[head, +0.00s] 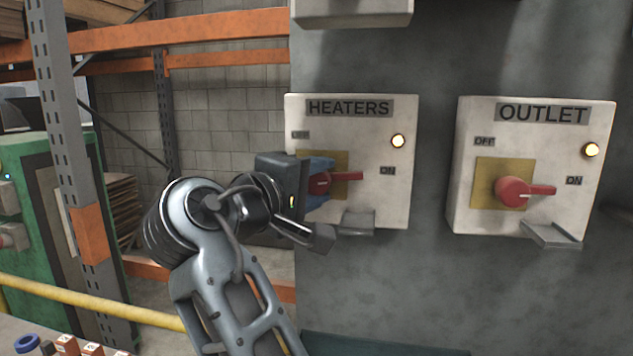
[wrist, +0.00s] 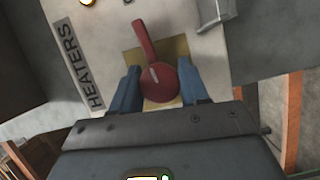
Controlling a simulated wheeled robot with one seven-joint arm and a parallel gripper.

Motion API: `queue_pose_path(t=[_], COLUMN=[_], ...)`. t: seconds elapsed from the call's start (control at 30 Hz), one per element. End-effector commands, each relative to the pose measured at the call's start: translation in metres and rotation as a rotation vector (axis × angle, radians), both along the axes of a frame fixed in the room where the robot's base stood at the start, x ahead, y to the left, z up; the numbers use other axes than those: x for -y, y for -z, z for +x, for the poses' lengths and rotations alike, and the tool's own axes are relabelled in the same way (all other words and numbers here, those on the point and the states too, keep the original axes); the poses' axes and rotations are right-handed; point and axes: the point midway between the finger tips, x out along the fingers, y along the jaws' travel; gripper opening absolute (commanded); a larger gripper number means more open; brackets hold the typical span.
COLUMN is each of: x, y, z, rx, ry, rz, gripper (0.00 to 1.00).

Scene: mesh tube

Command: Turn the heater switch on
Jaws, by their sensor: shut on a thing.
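The heater switch is a red rotary knob (head: 345,176) on a yellow plate, on the white box (head: 385,120) labelled HEATERS. Its handle points right, towards the ON label (head: 388,171), and the lamp (head: 398,141) on the box is lit. My gripper (head: 320,181) reaches the knob from the left, with its blue fingers at the knob's base. In the wrist view the red knob (wrist: 160,82) sits between the two blue fingers of my gripper (wrist: 161,84), which is shut on it. The OFF label is partly dim at the box's upper left.
A similar white box (head: 540,135) labelled OUTLET is to the right, its red knob (head: 515,191) also pointing right and its lamp lit. Small ledges (head: 358,221) jut out below both switches. An orange and grey rack (head: 175,38) stands at left, with a yellow rail (head: 100,304) below.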

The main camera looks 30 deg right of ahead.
Motion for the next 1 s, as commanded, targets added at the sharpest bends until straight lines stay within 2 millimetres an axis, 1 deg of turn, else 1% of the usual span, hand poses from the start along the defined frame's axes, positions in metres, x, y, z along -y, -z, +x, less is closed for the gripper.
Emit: queue_pose_path(t=[0.3,0.8,0.83,1.0], x=[-0.0010,-0.0012,-0.0013,-0.0009], y=[0.0009,0.0005,0.0005,0.0003], z=[0.0007,0.0010,0.0010,0.0007], rx=[0.063,0.075,0.074,0.075], ry=[-0.004,-0.005,-0.005,-0.004], rz=[0.085,0.099,0.099,0.098], gripper=[0.14,0.14,0.45,0.61])
